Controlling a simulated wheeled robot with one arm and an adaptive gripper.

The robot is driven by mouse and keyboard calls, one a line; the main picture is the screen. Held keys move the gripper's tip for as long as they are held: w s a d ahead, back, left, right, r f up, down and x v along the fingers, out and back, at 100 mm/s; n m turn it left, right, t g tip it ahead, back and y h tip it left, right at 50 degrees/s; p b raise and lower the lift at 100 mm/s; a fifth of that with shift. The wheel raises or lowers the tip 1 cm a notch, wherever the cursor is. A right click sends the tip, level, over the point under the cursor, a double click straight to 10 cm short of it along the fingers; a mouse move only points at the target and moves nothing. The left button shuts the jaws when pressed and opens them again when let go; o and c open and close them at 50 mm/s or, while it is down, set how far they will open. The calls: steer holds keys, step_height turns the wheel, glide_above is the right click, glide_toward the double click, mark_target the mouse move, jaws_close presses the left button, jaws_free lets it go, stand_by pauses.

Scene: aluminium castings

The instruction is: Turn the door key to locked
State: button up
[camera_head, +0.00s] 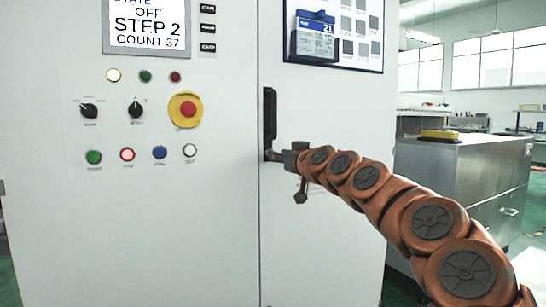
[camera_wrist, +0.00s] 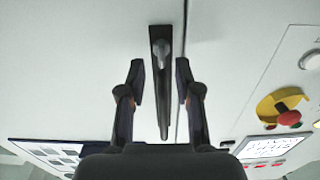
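The door handle (camera_head: 269,115) is a tall black plate on the grey cabinet, beside the vertical door seam. In the wrist view, which is upside down, the black handle plate (camera_wrist: 163,105) runs up the middle. A small grey key-like piece (camera_wrist: 160,50) sits at its far end, the lower end on the door. Its exact turn is hard to tell. My gripper (camera_wrist: 160,75) is open, with one finger on each side of the plate and a gap to it. In the head view my gripper (camera_head: 280,156) is at the handle's lower end and hides the key.
Left of the seam are a red emergency button on yellow (camera_head: 186,110), two black selector knobs (camera_head: 136,109), coloured buttons and a display (camera_head: 148,24). A metal cabinet (camera_head: 460,170) stands at the right.

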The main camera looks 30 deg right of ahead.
steer(key=shift+w, duration=1.85)
steer(key=shift+d, duration=0.1)
steer(key=shift+c, duration=0.3)
